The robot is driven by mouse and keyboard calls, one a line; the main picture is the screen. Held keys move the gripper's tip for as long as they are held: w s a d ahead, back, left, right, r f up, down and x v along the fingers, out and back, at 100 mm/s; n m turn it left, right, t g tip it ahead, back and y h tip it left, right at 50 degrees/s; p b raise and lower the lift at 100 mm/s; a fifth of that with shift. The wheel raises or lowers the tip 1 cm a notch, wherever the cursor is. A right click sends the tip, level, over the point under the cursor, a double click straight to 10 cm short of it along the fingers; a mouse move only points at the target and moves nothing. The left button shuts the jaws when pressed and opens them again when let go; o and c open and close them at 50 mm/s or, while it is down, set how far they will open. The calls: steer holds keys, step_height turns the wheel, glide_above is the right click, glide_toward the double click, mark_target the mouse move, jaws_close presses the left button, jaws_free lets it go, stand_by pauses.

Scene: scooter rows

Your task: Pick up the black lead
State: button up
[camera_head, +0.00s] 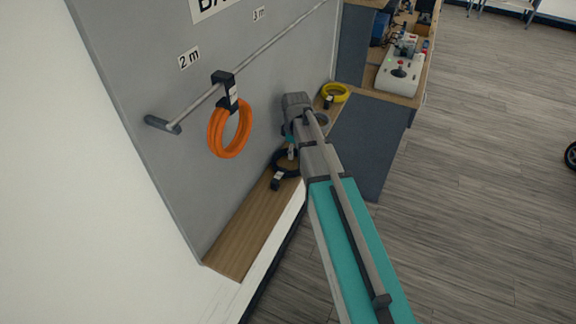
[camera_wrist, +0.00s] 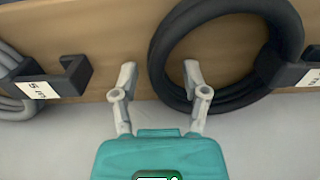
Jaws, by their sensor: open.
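The black lead (camera_head: 276,165) is a coiled ring on the wooden shelf, with a black clip (camera_head: 277,182) on its near side. In the wrist view the black lead (camera_wrist: 288,25) fills the upper right, and its labelled clip (camera_wrist: 287,70) is at the right edge. In the head view the arm partly hides the gripper and the right edge of the coil.
A grey coil (camera_wrist: 12,105) with a black clip (camera_wrist: 62,78) lies left in the wrist view. An orange coil (camera_head: 217,140) hangs from the rail (camera_head: 270,45) on the grey panel. A yellow coil (camera_head: 345,94) lies farther along the shelf (camera_head: 235,240). A cluttered bench stands beyond.

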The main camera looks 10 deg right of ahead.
jaws_close()
stand_by(0.4)
steer(key=shift+r, duration=0.1)
stand_by(0.3)
step_height(320, 180, up, 3)
steer(key=p, duration=0.3)
steer(key=s+r+p, duration=0.9)
steer(key=s+p, duration=0.1)
steer(key=s, duration=0.4)
steer(key=shift+r, duration=0.4)
steer(key=shift+d, duration=0.1)
